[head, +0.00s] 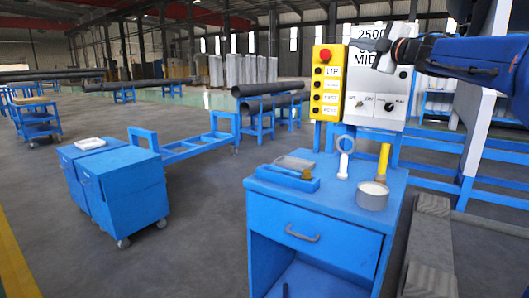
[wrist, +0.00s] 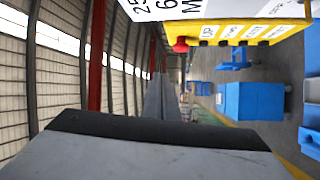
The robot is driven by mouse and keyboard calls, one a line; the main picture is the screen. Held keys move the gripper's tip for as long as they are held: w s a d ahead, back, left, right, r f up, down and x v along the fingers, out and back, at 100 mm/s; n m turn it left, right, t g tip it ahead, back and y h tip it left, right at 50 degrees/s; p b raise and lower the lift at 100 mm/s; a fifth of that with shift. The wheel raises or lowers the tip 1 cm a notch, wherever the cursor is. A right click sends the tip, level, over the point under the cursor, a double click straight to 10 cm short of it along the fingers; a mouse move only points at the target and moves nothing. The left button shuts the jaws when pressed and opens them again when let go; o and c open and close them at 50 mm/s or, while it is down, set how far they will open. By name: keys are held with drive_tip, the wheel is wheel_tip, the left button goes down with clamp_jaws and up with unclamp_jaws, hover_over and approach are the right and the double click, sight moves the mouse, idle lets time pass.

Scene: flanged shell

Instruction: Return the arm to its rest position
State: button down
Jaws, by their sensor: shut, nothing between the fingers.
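My arm (head: 470,55), dark blue, reaches in from the right edge in the head view. My gripper (head: 368,44), grey and black, points left in front of the top of the white control box (head: 379,88). It is raised well above the blue cabinet and is shut with nothing in it. In the wrist view a grey and black part of my gripper (wrist: 160,140) fills the bottom. That view is turned on its side.
The yellow button panel (head: 328,84) with a red knob stands left of the control box. Below, the blue cabinet (head: 310,235) carries a tray (head: 290,172), a white ring-topped tool (head: 344,155) and a round tin (head: 372,196). A blue cart (head: 122,190) stands left; floor between is clear.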

drive_tip(key=s+d+f+m+g+h, duration=0.2)
drive_tip(key=s+d+f+m+h, duration=0.3)
drive_tip(key=s+f+m, duration=0.6)
drive_tip(key=s+d+f+m+g+h, duration=0.2)
drive_tip(key=s+f+m+h, duration=0.55)
drive_tip(key=f, duration=0.65)
drive_tip(key=s+a+f+g+y, duration=0.1)
drive_tip(key=s+a+f+g, duration=0.2)
drive_tip(key=s+f, duration=0.6)
drive_tip(key=s+a+f+m+g+y, duration=0.1)
drive_tip(key=s+a+f+g, duration=0.2)
drive_tip(key=s+f, duration=0.6)
drive_tip(key=s+a+f+m+g+y, duration=0.1)
drive_tip(key=s+a+f+g, duration=0.1)
drive_tip(key=s+f, duration=0.7)
wheel_tip(320, 180, down, 2)
drive_tip(key=shift+s+a+f+g+y, duration=0.25)
drive_tip(key=shift+a+g+y, duration=0.15)
drive_tip(key=shift+g, duration=0.2)
